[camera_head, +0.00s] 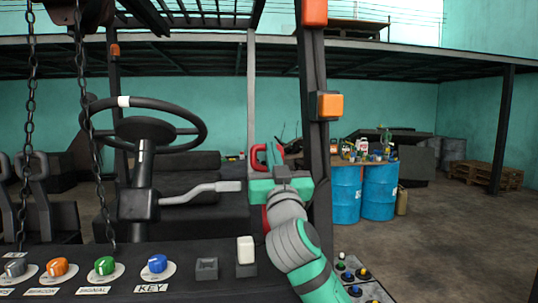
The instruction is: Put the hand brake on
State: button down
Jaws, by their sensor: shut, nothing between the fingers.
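A red looped handle (257,156), which looks like the hand brake, shows just left of my gripper, beside the dark upright post. A further red part shows lower down, left of my wrist, and may belong to the same lever. My gripper (276,155) is shut with nothing in it and points away from the camera. It hides the lever's middle and part of the handle. I cannot tell whether gripper and handle touch.
The steering wheel (145,121) and a grey column lever (205,192) stand left. A dashboard with coloured knobs (104,265) and a white rocker switch (246,250) lies in front. The post (315,140) rises close right of my gripper. Blue drums (379,192) stand beyond.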

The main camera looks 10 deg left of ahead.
jog(key=shift+w+a+f, duration=0.2)
jog(key=shift+w+a, duration=0.05)
jog(key=shift+w, duration=0.4)
jog(key=shift+w+a+f, duration=0.2)
jog(key=shift+w, duration=0.4)
jog(key=shift+w+a+f, duration=0.2)
jog(key=shift+w+a, duration=0.05)
jog(key=shift+w, duration=0.4)
jog(key=w+a+g, duration=0.2)
jog(key=w, duration=0.4)
jog(key=shift+w+a+g+h, duration=0.2)
jog(key=shift+g+h, duration=0.1)
jog(key=shift+h, duration=0.1)
jog(key=shift+s, duration=0.15)
